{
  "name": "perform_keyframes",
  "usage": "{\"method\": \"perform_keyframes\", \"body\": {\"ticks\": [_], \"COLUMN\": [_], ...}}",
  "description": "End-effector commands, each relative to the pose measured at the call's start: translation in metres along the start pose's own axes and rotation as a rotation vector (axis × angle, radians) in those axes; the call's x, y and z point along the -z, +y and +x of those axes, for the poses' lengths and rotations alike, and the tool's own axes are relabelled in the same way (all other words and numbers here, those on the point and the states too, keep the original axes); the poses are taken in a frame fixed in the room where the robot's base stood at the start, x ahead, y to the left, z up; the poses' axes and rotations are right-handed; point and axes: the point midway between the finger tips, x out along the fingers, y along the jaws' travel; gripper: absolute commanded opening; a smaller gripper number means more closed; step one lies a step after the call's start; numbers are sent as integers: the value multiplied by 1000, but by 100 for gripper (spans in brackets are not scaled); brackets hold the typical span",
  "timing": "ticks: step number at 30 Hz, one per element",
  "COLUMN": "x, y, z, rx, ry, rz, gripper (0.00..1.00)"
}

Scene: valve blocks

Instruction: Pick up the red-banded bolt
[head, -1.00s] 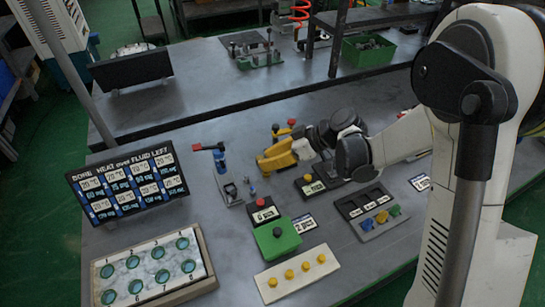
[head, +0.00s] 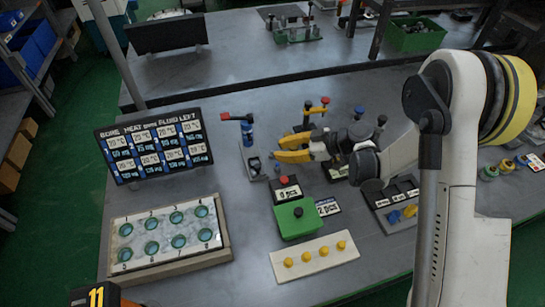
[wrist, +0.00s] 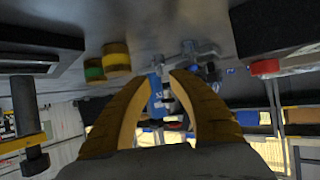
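I cannot single out a red-banded bolt with certainty. In the head view, a small upright piece with a red and yellow top (head: 317,106) stands behind my gripper. My gripper (head: 278,149) has two yellow fingers, spread apart and pointing left, above the table near the blue valve. In the wrist view, the fingers (wrist: 173,75) are also apart. Nothing is visibly clamped between them. A blue cylinder (wrist: 155,95) shows in the gap, beyond the fingertips. A red disc-shaped part (wrist: 265,67) shows at the right of that view.
A blue valve with a red handle (head: 246,132) stands left of my gripper. A dark display board (head: 153,147), a tray with several round wells (head: 228,262), a green box with a black knob (head: 295,222) and a yellow-knobbed strip (head: 315,258) surround it.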

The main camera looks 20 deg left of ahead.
Motion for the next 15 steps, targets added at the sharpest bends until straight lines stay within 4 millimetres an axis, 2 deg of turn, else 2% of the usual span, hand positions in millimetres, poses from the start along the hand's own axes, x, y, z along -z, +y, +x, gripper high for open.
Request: {"method": "perform_keyframes", "body": {"ticks": [3,6,12,13,15], "x": [-4,-3,-1,-1,-1], "y": [-1,-1,-1,-1,-1], "z": [23,34,34,34,34], "rx": [3,2,1,1,1], "ry": [0,0,0,0,-1], "rz": [-2,0,0,0,0], "gripper": [24,24,24,20,0]}}
